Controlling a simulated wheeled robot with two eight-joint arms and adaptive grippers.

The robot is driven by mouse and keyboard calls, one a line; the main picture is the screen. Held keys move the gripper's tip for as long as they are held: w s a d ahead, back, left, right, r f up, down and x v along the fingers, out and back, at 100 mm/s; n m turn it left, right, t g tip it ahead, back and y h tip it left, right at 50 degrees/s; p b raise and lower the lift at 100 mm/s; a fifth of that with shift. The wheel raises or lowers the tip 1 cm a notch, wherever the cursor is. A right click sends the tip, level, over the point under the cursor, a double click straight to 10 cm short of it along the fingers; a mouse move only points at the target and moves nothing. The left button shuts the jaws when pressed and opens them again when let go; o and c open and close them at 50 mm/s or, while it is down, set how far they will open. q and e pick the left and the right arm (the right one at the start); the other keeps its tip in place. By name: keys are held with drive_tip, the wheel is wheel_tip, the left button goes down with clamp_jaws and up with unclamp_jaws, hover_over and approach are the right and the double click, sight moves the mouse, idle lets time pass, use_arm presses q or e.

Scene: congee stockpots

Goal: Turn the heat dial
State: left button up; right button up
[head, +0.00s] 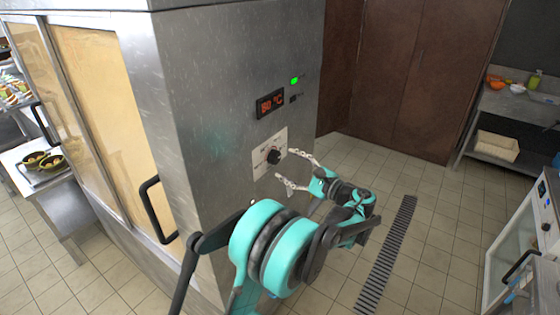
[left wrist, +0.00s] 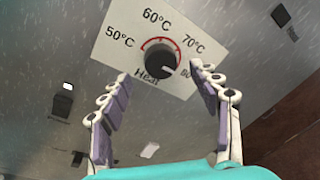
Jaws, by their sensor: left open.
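The heat dial (head: 274,157) is a round black knob on a white plate (head: 262,150) on the side of a steel cabinet. In the left wrist view the dial (left wrist: 160,60) sits on the plate (left wrist: 120,40) marked 50, 60, 70 and 80 °C, with a red arc and the word Heat. Its pale pointer mark is toward the 80 side. My left gripper (head: 290,168) is open in front of the dial. In the left wrist view its fingers (left wrist: 160,84) are spread on either side, below the dial, with nothing between them. My right gripper is not in view.
A red display (head: 270,103) above the dial reads 80 °C, with a green light (head: 295,81) above it. A black door handle (head: 157,210) sticks out from the cabinet's left face. The tiled floor (head: 425,235) at right is open, with a drain grate (head: 388,255).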

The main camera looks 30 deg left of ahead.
sight(277, 159)
use_arm(q)
drive_tip(key=x, duration=0.4)
drive_tip(key=shift+a, duration=0.1)
drive_tip(key=shift+w, duration=0.1)
drive_tip(key=c, duration=1.2)
drive_tip(key=shift+o, duration=0.2)
drive_tip(key=n+b, duration=0.1)
drive_tip(key=n, duration=0.4)
drive_tip(key=shift+f+n+y+b, duration=0.15)
drive_tip(key=shift+n+y+b, duration=0.15)
drive_tip(key=shift+n, duration=0.1)
drive_tip(key=n+g, duration=0.1)
drive_tip(key=n, duration=0.5)
drive_tip(key=shift+y+b, duration=0.35)
drive_tip(key=shift+y, duration=0.05)
drive_tip(key=shift+n, duration=0.5)
